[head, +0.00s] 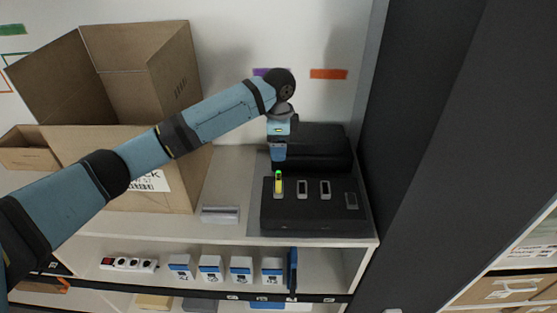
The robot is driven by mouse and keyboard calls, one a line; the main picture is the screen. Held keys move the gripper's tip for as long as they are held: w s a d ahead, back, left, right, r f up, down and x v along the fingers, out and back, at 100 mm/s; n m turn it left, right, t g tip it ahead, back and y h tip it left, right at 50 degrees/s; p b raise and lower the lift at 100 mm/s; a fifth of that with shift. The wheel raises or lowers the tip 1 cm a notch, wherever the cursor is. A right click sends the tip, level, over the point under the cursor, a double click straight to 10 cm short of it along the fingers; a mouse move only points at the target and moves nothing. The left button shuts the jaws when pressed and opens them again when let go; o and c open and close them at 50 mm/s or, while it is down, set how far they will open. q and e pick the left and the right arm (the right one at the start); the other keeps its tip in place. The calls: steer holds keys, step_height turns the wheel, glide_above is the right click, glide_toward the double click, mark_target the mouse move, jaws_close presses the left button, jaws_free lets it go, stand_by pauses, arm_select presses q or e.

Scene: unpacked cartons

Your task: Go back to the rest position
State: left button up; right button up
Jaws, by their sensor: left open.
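My left arm comes in from the left and reaches over the shelf, with its wrist bent down. My left gripper (279,157) points down just above the black device (310,220) and is open. Its fingers are small and partly hidden by the wrist. Below it, a yellow piece (278,187) with a green light at its top stands in the leftmost slot of the device. The gripper looks clear of it, but the gap is hard to judge. My right gripper is not in view.
A large open carton (180,100) stands left, behind my arm. A black box (312,146) lies behind the device. A small grey block (220,214) lies on the shelf top. Several blue-white boxes (211,268) and a power strip (129,264) are below. A dark panel (440,130) bounds the right.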

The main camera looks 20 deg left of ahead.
arm_select(q)
steer(key=s+d+f+n+t+h, duration=0.1)
steer(key=s+d+f+n+h, duration=0.15)
steer(key=s+f, duration=0.55)
steer(key=s+d+f+n+t+h, duration=0.15)
steer(key=s+d+f, duration=0.3)
steer(key=s, duration=0.75)
steer(key=s+a+n+t+y, duration=0.1)
steer(key=s+a+n+y, duration=0.1)
steer(key=s+a+n, duration=0.65)
steer(key=s+a+n+y, duration=0.15)
steer(key=s+a, duration=0.45)
steer(key=s, duration=0.7)
steer(key=w+d+f+m+t+h+p, duration=0.1)
steer(key=w+d+f+t, duration=0.2)
steer(key=f, duration=0.3)
steer(key=w+d+f+m+t+h+p, duration=0.1)
steer(key=w+d+f+t, duration=0.2)
steer(key=f, duration=0.3)
steer(key=shift+w+d+f+t+h, duration=0.15)
steer(key=shift+w+d+t+h, duration=0.25)
steer(key=shift+d+t, duration=0.3)
steer(key=shift+a, duration=0.1)
